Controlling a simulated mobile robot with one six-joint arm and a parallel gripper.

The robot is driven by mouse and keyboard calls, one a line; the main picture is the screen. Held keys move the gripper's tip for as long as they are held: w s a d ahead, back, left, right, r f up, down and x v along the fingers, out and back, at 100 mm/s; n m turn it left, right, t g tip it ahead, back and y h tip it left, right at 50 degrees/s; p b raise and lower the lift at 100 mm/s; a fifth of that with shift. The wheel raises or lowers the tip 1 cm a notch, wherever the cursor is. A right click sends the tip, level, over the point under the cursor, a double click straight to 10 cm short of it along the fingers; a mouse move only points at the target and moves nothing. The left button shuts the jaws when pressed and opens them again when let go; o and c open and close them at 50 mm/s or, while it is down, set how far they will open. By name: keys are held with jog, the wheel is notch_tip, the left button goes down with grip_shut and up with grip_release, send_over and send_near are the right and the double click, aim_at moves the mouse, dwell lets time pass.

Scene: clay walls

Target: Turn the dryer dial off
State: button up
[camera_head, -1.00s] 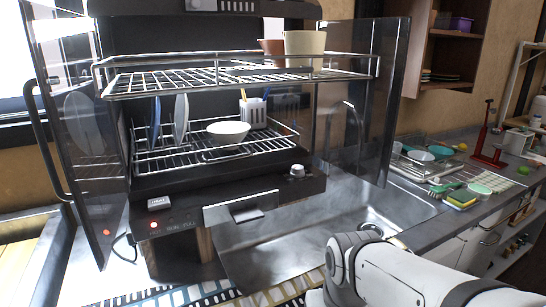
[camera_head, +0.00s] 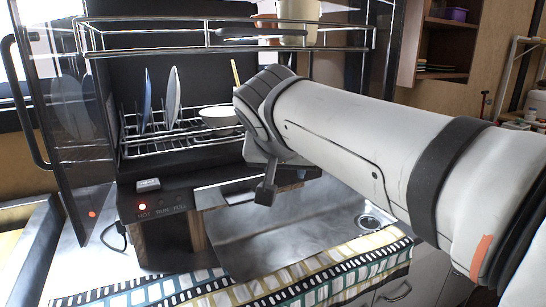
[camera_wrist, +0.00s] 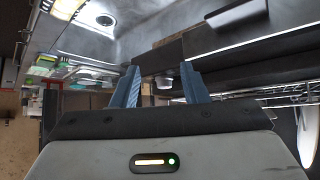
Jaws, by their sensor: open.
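The dish dryer (camera_head: 180,205) stands with its glass doors swung open at the sides and racks inside. Its front panel has a white button and a lit red light beside the label HOT. A small pale knob, apparently the dial (camera_wrist: 163,82), shows in the wrist view between and beyond my fingertips, against the dark panel. In the head view my arm covers the right part of the panel, and the dial is hidden. My gripper (camera_wrist: 160,72) is open, its two blue fingers apart with nothing held. I cannot tell whether it touches the dial, or the dial's setting.
Plates and a white bowl (camera_head: 217,115) sit on the lower rack; pots (camera_head: 298,22) stand on the upper rack. The left glass door (camera_head: 75,140) juts toward me. A metal sink (camera_head: 345,215) lies below the dryer, with a patterned cloth (camera_head: 255,280) along the front edge.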

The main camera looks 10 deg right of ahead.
jog(key=w+d, duration=0.1)
jog(key=w, duration=0.3)
jog(key=w+d, duration=0.1)
jog(key=w, duration=0.3)
jog(key=w+d, duration=0.2)
jog(key=w, duration=0.2)
jog(key=shift+w+f, duration=0.2)
jog(key=shift+x, duration=0.85)
jog(key=c, duration=0.7)
jog(key=shift+r, duration=0.1)
